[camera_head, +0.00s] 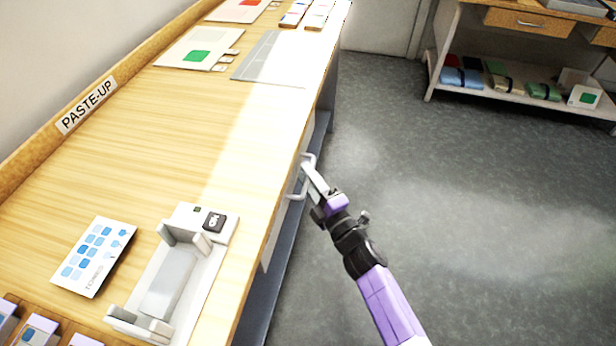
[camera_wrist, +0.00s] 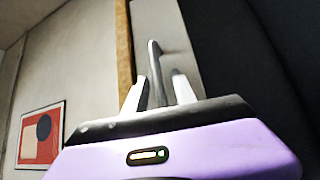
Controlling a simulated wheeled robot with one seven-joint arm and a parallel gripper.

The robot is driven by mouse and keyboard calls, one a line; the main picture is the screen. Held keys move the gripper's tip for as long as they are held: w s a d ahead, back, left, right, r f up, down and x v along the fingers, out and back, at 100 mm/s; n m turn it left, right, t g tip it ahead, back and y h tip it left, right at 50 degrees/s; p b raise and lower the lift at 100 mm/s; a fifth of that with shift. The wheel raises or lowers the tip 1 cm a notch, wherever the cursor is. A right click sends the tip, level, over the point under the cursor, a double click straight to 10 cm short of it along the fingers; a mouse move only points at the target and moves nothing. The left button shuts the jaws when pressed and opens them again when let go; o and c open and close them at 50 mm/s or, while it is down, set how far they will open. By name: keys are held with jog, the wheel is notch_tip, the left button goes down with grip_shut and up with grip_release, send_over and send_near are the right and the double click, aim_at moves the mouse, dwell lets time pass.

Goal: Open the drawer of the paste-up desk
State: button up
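The paste-up desk (camera_head: 130,150) is the long wooden desk along the left, with a "PASTE-UP" sign (camera_head: 87,104) on its back rail. A pale looped drawer handle (camera_head: 296,195) sticks out from its front side, and the drawer front is mostly hidden under the desk edge. My gripper (camera_head: 313,178) is at this handle. In the wrist view, the two fingers of my gripper (camera_wrist: 159,92) stand apart, with the handle bar (camera_wrist: 155,65) between them. Small gaps show on both sides of the bar. The drawer looks shut, flush with the desk.
On the desktop are a white-grey holder device (camera_head: 170,282), a card with blue squares (camera_head: 93,256) and several paper sheets. Another wooden table (camera_head: 520,20) with a loaded lower shelf stands at the back right. The grey floor (camera_head: 470,220) beside the desk is clear.

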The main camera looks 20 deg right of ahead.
jog(key=shift+c, duration=0.3)
grip_shut()
dwell(1.1)
